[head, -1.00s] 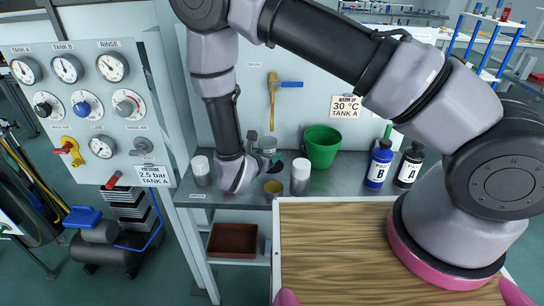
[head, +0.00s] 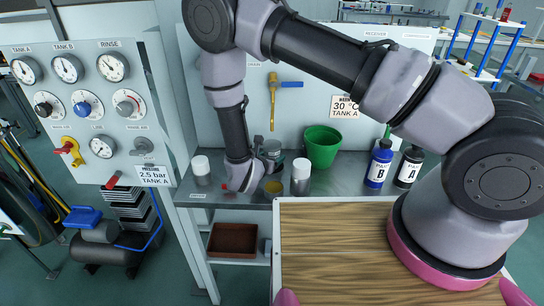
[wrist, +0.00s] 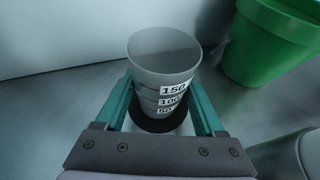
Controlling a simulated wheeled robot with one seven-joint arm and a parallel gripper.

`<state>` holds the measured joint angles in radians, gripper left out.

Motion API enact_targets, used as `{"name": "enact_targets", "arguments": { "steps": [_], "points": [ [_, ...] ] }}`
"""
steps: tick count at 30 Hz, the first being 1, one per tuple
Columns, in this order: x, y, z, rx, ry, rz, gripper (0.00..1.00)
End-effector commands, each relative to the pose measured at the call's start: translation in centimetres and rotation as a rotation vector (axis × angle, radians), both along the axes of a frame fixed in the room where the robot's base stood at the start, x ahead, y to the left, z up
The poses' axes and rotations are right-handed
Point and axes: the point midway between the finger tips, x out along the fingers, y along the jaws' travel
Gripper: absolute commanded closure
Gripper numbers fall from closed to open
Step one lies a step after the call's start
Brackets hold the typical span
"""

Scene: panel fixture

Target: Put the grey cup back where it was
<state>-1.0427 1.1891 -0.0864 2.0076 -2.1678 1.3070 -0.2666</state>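The grey cup (wrist: 160,70) is upright in the wrist view, with 150, 100 and 50 marks on its side. My gripper (wrist: 160,82) has one teal finger on each side of it and appears shut on it. A black round disc (wrist: 150,122) shows directly below the cup. I cannot tell whether the cup's base touches it. In the head view the cup (head: 272,149) is at the back of the metal bench, just right of my wrist, which partly hides the gripper.
A green bucket (head: 321,146) stands right of the cup. Another canister (head: 201,171) is on the left. Bottles B (head: 379,165) and A (head: 408,168) stand farther right.

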Motion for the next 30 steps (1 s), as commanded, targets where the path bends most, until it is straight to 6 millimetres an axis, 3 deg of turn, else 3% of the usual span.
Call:
{"name": "enact_targets", "arguments": {
  "steps": [14,30],
  "points": [
    [-0.3,0.2,0.5,0.003,0.0,0.001,0.03],
    [-9.1,3.6,4.4,0.002,-0.001,0.001,0.03]
  ]
}}
